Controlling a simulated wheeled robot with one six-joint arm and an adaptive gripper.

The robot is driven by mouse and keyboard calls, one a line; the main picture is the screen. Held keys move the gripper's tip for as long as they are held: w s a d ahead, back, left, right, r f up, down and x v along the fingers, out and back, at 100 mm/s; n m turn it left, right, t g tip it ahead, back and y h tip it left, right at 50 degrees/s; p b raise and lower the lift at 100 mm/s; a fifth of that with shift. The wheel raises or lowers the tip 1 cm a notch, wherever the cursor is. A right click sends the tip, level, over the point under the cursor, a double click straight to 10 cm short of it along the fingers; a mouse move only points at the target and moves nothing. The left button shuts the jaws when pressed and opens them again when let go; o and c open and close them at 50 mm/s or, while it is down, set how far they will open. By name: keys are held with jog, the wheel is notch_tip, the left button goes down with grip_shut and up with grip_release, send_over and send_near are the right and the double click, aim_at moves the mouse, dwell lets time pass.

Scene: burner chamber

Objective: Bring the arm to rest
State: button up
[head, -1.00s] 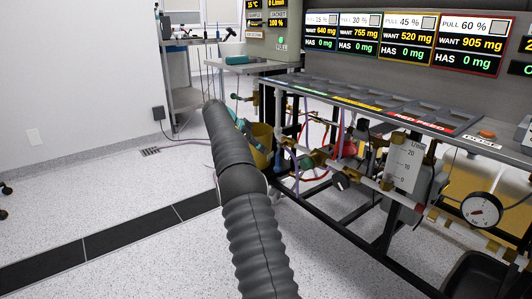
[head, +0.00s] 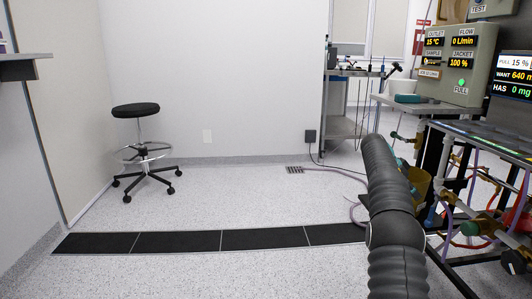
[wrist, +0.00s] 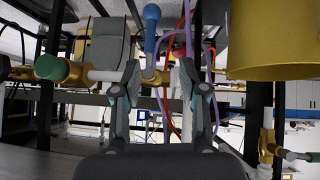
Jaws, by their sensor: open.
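My arm, in a dark ribbed sleeve, reaches forward at the right of the head view, beside the front of the burner rig (head: 475,165). My gripper (wrist: 160,80) shows in the wrist view with its two fingers apart and nothing between them. In the head view it is mostly hidden behind my arm. Pipes, a blue-tipped handle (wrist: 151,14) and red and purple hoses lie beyond the fingers in the wrist view. A yellow container (wrist: 272,40) is at the upper right there, apart from the fingers.
A black stool (head: 136,112) stands at the left by the wall. A bench edge (head: 22,68) juts in at the far left. A metal cart (head: 345,105) stands behind the rig.

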notch_tip(320, 180, down, 8)
jog(key=a+f+n+y, duration=0.1)
jog(key=a+n+y, duration=0.15)
jog(key=n, duration=0.25)
jog(key=s+a+n, duration=0.4)
jog(key=a, duration=0.1)
jog(key=s+a+r+n+t+y+p, duration=0.2)
jog(key=s+a+r, duration=0.4)
jog(key=s, duration=0.8)
jog(key=s+a+r+n+t+y+p, duration=0.2)
jog(key=s+a+r, duration=0.4)
jog(key=s+a, duration=0.7)
jog(key=s+a+r+n+t+y+p, duration=0.2)
jog(key=s+a+r+n+p, duration=0.2)
jog(key=s+a, duration=0.5)
jog(key=s+r+p, duration=0.1)
jog(key=s+r, duration=0.1)
jog(key=s, duration=0.5)
jog(key=shift+a+r, duration=0.25)
jog(key=shift+a, duration=0.05)
